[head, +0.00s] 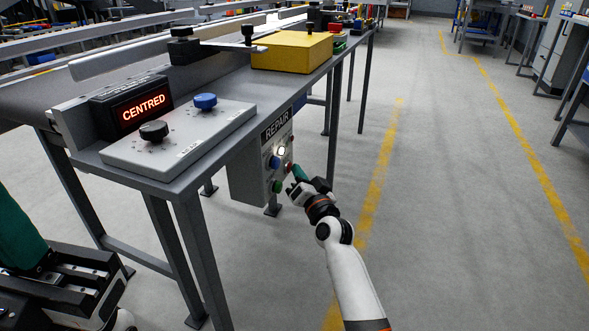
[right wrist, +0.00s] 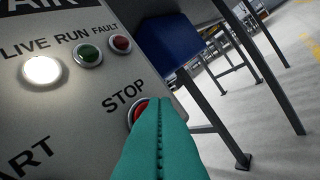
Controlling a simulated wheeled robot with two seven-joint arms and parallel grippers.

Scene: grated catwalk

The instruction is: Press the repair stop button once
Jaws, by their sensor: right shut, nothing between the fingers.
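The grey control box labelled REPAIR (head: 246,178) hangs under the edge of the conveyor table. The red stop button (right wrist: 137,112) sits under the word STOP in the right wrist view, its right part hidden behind my green fingers. It also shows small in the head view (head: 290,167). My right gripper (head: 297,171) is shut and empty, with its fingertips (right wrist: 165,103) right at the button; I cannot tell whether they touch or press it. A green start button (head: 277,187) is lower on the box. My left gripper (head: 35,250) is partly in view at the lower left, away from the box.
A lit white LIVE lamp (right wrist: 43,70), a green RUN lamp (right wrist: 90,55) and a red FAULT lamp (right wrist: 121,44) are above the stop button. A display reading CENTRED (head: 144,107) and a panel with two knobs (head: 180,135) stand on the table.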

